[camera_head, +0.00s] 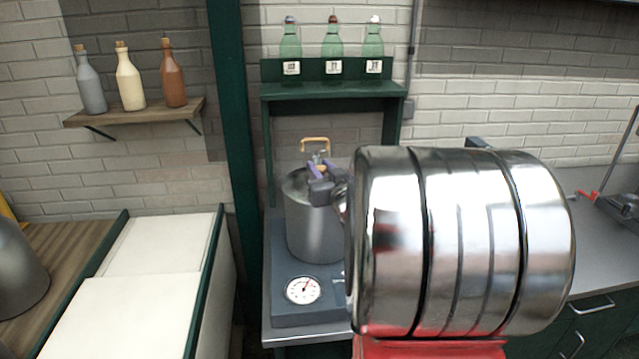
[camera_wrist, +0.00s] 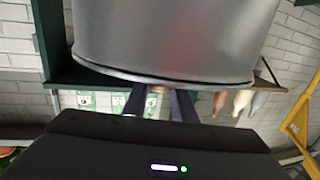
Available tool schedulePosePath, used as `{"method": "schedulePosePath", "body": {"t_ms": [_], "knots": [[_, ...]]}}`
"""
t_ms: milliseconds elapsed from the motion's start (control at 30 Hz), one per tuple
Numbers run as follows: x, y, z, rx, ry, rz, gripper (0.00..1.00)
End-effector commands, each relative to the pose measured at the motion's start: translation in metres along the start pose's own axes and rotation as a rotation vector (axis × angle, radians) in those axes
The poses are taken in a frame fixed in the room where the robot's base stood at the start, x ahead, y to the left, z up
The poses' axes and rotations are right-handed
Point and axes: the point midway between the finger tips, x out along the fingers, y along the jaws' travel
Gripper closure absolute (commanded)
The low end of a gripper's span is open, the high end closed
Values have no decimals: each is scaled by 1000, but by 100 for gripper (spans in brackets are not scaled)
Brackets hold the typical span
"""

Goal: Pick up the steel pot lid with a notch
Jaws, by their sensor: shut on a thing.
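A steel pot (camera_head: 314,232) stands upright on a dark scale with a round dial. The steel pot lid (camera_head: 296,183) is at the top of the pot, largely covered by my gripper; its notch cannot be made out. My gripper (camera_head: 321,169) has purple fingers closed at the middle of the lid, on what looks like its knob. In the wrist view, the lid's rim (camera_wrist: 160,79) runs along the pot's edge, and my gripper's fingers (camera_wrist: 157,98) close on a small tan part there. I cannot tell whether the lid is clear of the pot.
The scale (camera_head: 303,290) sits under a green shelf (camera_head: 335,90) with several green bottles. A brass tap (camera_head: 315,142) is just behind the pot. A wooden shelf (camera_head: 135,110) at left holds three bottles. White worktops (camera_head: 140,310) lie at left.

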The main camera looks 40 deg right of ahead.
Motion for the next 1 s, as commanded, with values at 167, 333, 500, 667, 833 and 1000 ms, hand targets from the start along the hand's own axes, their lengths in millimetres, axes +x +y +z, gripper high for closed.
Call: {"method": "schedulePosePath", "body": {"t_ms": [167,333,500,667,833,1000], "knots": [[0,0,-1,0,2,0,100],[0,0,-8,-1,4,0,100],[-2,0,-29,-2,6,1,100],[-3,0,-57,-3,7,1,100],[-4,0,-85,-2,5,1,100],[-5,1,-99,-2,3,1,100]]}}
